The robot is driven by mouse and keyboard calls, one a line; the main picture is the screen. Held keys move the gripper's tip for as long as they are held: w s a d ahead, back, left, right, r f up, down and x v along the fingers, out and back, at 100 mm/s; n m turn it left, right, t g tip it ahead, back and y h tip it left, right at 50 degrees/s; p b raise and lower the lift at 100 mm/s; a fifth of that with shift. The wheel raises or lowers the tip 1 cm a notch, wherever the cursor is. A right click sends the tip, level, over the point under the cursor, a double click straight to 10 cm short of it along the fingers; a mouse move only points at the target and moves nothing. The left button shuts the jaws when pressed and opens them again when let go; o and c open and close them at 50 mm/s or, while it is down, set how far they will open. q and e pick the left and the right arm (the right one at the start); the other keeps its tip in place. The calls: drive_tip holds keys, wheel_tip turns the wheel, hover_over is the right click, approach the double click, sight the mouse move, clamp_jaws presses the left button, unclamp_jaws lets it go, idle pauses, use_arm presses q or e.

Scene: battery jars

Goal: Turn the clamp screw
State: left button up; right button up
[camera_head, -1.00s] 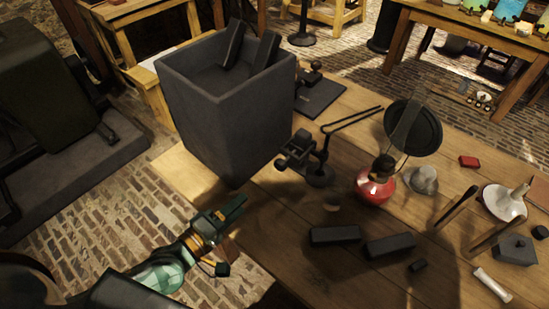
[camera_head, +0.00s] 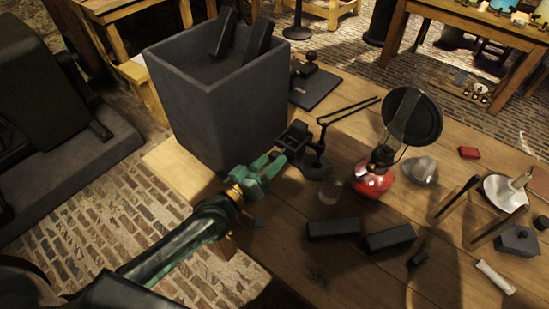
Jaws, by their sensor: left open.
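A small dark clamp (camera_head: 293,137) stands on the wooden table, just right of the grey jar. It belongs to a dark stand with two thin rods reaching up to the right. Its screw is too small and dark to make out for certain. My left gripper (camera_head: 273,164), green with an orange band, is open just in front of and below the clamp, its fingers pointing up and right. I cannot tell whether it touches the clamp. Nothing shows between its fingers. My right gripper is not in view.
A tall grey jar (camera_head: 218,115) with two dark plates stands left of the clamp. A red lamp (camera_head: 373,184) with a round dark reflector (camera_head: 412,118) and a small glass (camera_head: 331,188) stand to the right. Dark blocks (camera_head: 334,229) lie in front on the table.

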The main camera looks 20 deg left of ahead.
use_arm(q)
drive_tip(key=shift+x, duration=1.2)
drive_tip(key=c, duration=1)
drive_tip(key=shift+r+n, duration=0.1)
drive_tip(key=shift+n, duration=0.5)
drive_tip(key=o, duration=1)
